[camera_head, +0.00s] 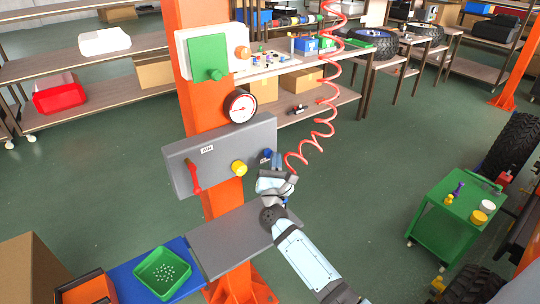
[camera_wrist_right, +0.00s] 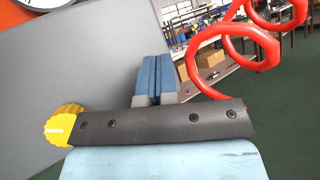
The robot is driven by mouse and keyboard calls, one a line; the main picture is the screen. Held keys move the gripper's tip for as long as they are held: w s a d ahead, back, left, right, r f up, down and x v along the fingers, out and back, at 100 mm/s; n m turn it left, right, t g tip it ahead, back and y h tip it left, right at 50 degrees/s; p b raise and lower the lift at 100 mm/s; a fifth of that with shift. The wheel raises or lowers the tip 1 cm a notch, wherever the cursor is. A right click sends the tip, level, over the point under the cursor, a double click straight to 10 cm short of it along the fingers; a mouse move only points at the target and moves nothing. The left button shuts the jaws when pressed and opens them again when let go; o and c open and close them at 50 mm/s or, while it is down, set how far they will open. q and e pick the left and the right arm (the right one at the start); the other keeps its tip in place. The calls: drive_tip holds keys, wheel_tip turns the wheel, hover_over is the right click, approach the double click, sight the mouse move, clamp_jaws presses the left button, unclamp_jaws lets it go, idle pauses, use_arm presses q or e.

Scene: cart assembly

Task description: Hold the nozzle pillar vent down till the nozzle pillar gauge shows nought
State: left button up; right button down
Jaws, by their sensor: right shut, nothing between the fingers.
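The pillar gauge (camera_head: 240,107) is a round white dial with a black rim on the orange pillar (camera_head: 188,60). Its red needle points roughly left; the figures are too small to read. Below it a grey panel (camera_head: 222,160) carries a yellow knob (camera_head: 239,168) and a red lever (camera_head: 193,176). I cannot tell for certain which part is the vent. My right gripper (camera_head: 272,160) is at the panel's right end, right of the yellow knob and apart from it. Its blue fingers (camera_wrist_right: 153,80) are shut and empty; the yellow knob (camera_wrist_right: 62,124) shows left of them. My left gripper is not in view.
A coiled red hose (camera_head: 318,130) hangs just right of the gripper. A grey shelf plate (camera_head: 235,240) lies below the panel. A green box with a knob (camera_head: 208,62) sits above the gauge. A green cart (camera_head: 455,215) stands at right, with open floor between.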

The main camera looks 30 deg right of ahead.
drive_tip(key=shift+w+b, duration=0.4)
drive_tip(key=shift+w, duration=0.05)
idle(0.3)
drive_tip(key=shift+s, duration=0.15)
idle(0.3)
drive_tip(key=shift+s, duration=0.75)
drive_tip(key=shift+s, duration=0.1)
drive_tip(key=s, duration=0.4)
drive_tip(key=shift+s+d, duration=0.25)
drive_tip(key=shift+s, duration=0.15)
idle(0.5)
